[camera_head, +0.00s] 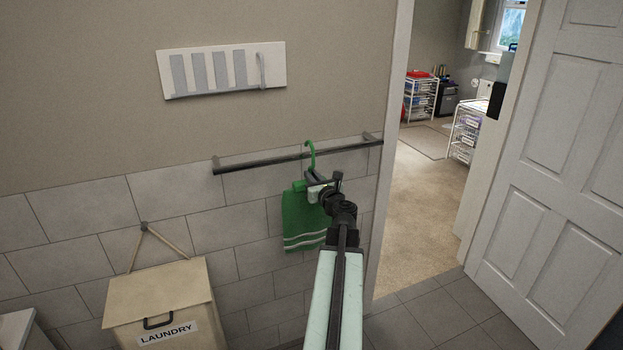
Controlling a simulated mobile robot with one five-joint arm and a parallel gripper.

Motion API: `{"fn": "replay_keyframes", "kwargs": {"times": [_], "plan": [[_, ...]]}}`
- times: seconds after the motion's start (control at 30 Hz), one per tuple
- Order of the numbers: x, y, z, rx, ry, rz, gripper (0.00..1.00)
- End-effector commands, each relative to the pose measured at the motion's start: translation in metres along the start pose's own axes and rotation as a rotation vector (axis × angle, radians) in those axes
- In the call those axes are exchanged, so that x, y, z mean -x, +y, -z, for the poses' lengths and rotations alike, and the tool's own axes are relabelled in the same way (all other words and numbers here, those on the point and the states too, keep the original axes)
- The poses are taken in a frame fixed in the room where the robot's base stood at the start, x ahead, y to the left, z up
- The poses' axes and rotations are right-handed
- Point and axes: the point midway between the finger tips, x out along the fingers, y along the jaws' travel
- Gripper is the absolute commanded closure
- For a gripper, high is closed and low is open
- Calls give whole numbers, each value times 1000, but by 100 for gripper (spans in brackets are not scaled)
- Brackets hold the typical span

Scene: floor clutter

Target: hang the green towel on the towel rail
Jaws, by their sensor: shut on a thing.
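The green towel (302,222) has pale stripes near its lower edge and hangs from a green hanger with a hook (311,150). My gripper (316,184) is shut on the hanger at the top of the towel. The dark towel rail (254,161) is fixed to the tiled wall. The hook crosses the rail in the picture and its curve rises above it, towards the rail's right part. I cannot tell whether the hook rests on the rail or is in front of it. My wrist hides the towel's right side.
A beige laundry box (160,290) hangs on the wall at lower left. A white wall rack (221,70) is above the rail. An open doorway (425,200) and white door (555,160) are at right. The rail's left part is bare.

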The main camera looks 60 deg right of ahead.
Motion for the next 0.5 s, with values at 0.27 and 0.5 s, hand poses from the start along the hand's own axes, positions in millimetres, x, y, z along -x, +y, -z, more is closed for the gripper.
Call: {"fn": "replay_keyframes", "kwargs": {"times": [0.27, 0.5], "plan": [[-18, 0, 0, 0, 0, -2, 100], [-31, 1, 2, -1, 0, -2, 100]]}}
